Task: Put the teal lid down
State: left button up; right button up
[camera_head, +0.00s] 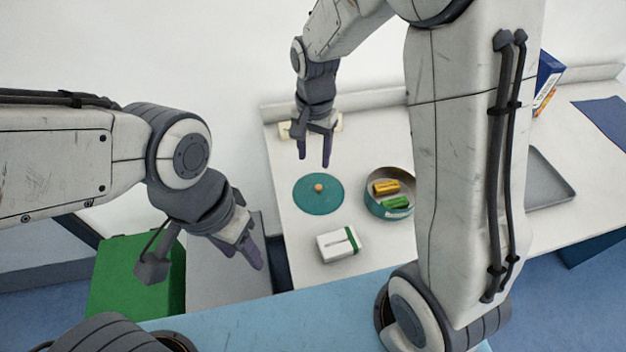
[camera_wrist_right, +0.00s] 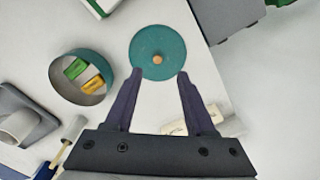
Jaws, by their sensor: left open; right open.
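The teal lid (camera_head: 318,204) is a flat round disc with a small orange-tan knob, lying on the white counter. It also shows in the right wrist view (camera_wrist_right: 159,38), just beyond my fingertips. My right gripper (camera_head: 314,163) is open and empty above the counter, on the far side of the lid, apart from its knob. Its fingers also show in the right wrist view (camera_wrist_right: 157,75). A round teal pot (camera_head: 374,207) stands open to the right of the lid, with a yellow block (camera_head: 386,187) and a green block (camera_head: 396,203) inside. My left gripper (camera_head: 254,253) is open and empty, left of the counter.
A white and green box (camera_head: 338,245) lies on the counter in front of the lid. A grey tray (camera_head: 548,182) and a blue box (camera_head: 547,75) are at the right. A green bin (camera_head: 125,275) stands at the left. Some bare counter surrounds the lid.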

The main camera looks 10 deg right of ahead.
jog(key=s+a+r+n, duration=0.3)
jog(key=s+n, duration=0.4)
jog(key=s, duration=0.4)
jog(key=s+a+r+n+y, duration=0.1)
jog(key=s+a+r+n, duration=0.2)
jog(key=s+n, duration=0.5)
jog(key=s+a, duration=0.1)
jog(key=s, duration=0.2)
jog(key=shift+r, duration=0.2)
